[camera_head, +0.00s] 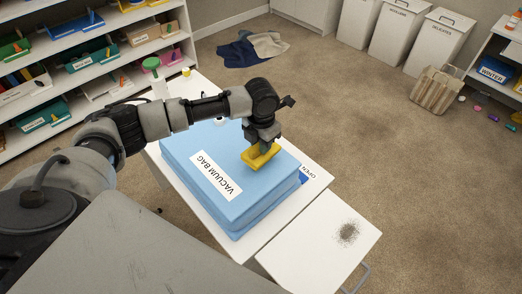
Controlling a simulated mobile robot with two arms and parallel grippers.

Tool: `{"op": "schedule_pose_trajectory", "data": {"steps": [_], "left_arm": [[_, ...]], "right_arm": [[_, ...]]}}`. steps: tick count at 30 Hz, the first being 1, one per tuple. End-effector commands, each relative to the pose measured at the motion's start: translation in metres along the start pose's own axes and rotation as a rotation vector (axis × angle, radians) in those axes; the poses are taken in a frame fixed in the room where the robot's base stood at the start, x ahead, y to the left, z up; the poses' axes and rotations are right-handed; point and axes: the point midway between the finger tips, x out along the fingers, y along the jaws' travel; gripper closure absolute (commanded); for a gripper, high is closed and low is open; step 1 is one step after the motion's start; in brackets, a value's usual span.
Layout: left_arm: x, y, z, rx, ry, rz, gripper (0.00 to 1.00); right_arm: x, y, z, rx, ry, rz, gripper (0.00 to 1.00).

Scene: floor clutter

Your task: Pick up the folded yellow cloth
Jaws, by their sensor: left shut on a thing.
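The folded yellow cloth (262,159) is at the right part of the top of a light blue vacuum bag (190,166). My left gripper (264,147) comes down onto the cloth from above and is shut on it. The gripper's fingers hide part of the cloth. I cannot tell whether the cloth touches the bag or hangs just above it. My right gripper is not in view.
The bag lies on a white table (313,174). A white panel with a dark speckled patch (347,233) is at the right front. A green-capped bottle (152,67) stands behind. Shelves, white bins (398,38), a basket (436,90) and clothes (250,48) surround open carpet.

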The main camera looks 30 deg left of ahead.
Motion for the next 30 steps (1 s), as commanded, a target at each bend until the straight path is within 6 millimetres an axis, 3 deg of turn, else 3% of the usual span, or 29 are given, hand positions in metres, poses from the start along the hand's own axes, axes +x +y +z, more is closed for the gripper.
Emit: {"op": "schedule_pose_trajectory", "data": {"steps": [9,15,22,30], "left_arm": [[-0.042,-0.055,0.036,0.004,-0.005,-0.001,0.98],[-0.062,-0.082,0.052,0.002,-0.003,0.0,0.98],[-0.074,-0.097,0.061,0.001,0.0,0.0,0.98],[-0.075,-0.099,0.062,-0.001,0.001,0.0,0.98]], "right_arm": [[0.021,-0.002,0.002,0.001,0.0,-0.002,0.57],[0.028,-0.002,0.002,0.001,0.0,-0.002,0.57],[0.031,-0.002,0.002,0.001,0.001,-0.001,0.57],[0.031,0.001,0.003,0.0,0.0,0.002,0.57]]}}
